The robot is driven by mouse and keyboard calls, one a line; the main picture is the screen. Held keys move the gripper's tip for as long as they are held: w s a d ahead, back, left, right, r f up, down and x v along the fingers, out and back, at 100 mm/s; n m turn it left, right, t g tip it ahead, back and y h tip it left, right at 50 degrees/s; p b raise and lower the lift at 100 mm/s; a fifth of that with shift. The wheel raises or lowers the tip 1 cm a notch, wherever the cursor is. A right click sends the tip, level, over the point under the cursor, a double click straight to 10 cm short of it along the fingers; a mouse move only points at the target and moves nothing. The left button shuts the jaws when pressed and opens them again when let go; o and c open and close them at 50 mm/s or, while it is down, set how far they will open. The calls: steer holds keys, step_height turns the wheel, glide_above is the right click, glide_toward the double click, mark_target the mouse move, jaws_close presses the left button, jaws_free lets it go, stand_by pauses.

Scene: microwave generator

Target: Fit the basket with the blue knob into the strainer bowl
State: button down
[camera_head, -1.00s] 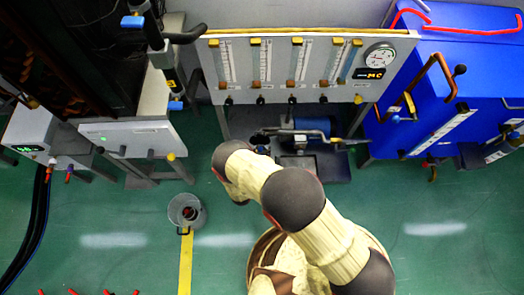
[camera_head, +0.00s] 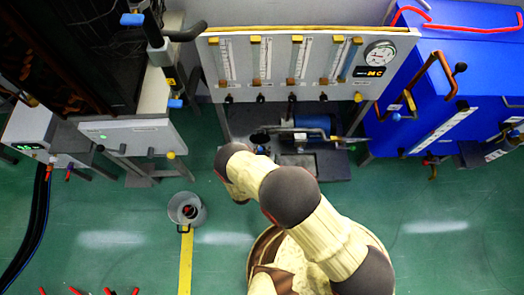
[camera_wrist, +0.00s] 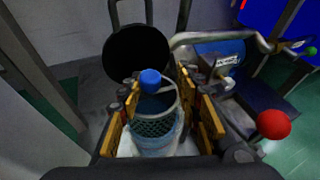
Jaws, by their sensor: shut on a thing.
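In the wrist view, the basket (camera_wrist: 152,128) is a blue-grey mesh cup with a loop handle and a blue knob (camera_wrist: 150,77) on top. My gripper (camera_wrist: 160,100) has its yellow-padded fingers on both sides of the basket and is shut on it. The basket looks roughly upright. A round black lid (camera_wrist: 137,52) stands open just beyond it. The strainer bowl cannot be made out clearly; the basket and fingers cover the area below. In the head view my arm hides the gripper and the basket.
A blue pump (camera_head: 312,124) with pipework stands right of the gripper, under the flowmeter panel (camera_head: 290,65). A red ball knob (camera_wrist: 273,124) is close on the right in the wrist view. A grey bucket (camera_head: 187,210) stands on open green floor.

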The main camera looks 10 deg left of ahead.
steer(key=shift+f, duration=2)
steer(key=c, duration=1.2)
jaws_free()
steer(key=shift+o, duration=0.2)
steer(key=v, duration=1.2)
